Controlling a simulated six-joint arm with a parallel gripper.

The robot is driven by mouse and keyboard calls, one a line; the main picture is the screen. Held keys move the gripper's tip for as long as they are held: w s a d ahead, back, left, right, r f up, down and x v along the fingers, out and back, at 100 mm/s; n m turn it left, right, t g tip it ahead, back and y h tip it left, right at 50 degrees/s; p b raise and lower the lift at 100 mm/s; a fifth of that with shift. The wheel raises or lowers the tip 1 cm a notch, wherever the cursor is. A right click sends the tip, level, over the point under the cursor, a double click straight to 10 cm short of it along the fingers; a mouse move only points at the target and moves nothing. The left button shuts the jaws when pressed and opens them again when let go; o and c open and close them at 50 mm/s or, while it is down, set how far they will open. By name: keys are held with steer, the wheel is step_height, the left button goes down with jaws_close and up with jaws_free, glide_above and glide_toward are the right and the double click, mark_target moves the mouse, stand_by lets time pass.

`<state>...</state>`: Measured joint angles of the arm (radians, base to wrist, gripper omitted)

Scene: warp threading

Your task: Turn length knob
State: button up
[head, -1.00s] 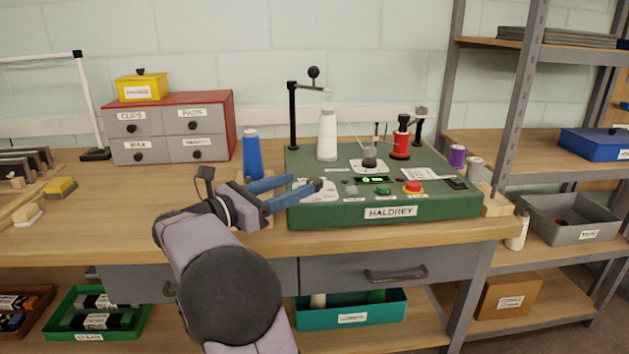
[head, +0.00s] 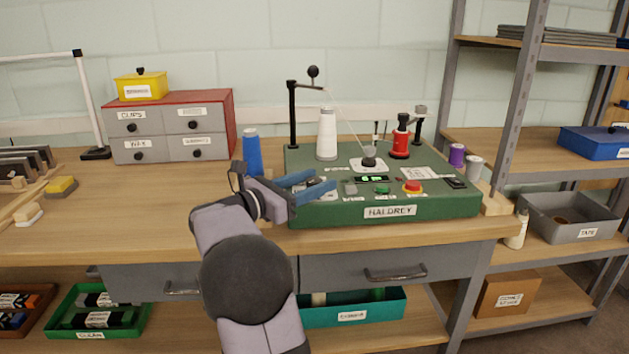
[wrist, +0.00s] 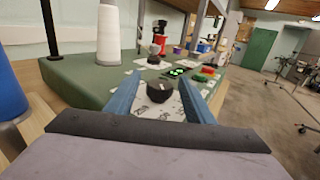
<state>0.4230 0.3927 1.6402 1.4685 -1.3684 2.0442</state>
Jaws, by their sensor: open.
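A dark round knob (wrist: 160,92) on a white plate shows in the wrist view, between the two blue fingers of my gripper (wrist: 163,78). It is on the near left part of the green machine (head: 450,204) labelled HALDREY. In the head view my open gripper (head: 322,182) points right over the machine's left front corner, and its fingers largely hide that knob. I cannot tell whether the fingers touch it. A second black knob (head: 369,162) stands on a white plate farther back, with a thread running down to near it.
A blue cone (head: 252,152) stands left of the machine, close behind my gripper. A white thread cone (head: 327,135), a red spool (head: 400,143) and black posts rise from the machine. A red button (head: 412,187) and green button (head: 382,190) sit at its front.

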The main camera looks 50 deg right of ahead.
steer(key=shift+d, duration=0.15)
steer(key=shift+c, duration=0.2)
steer(key=c, duration=1)
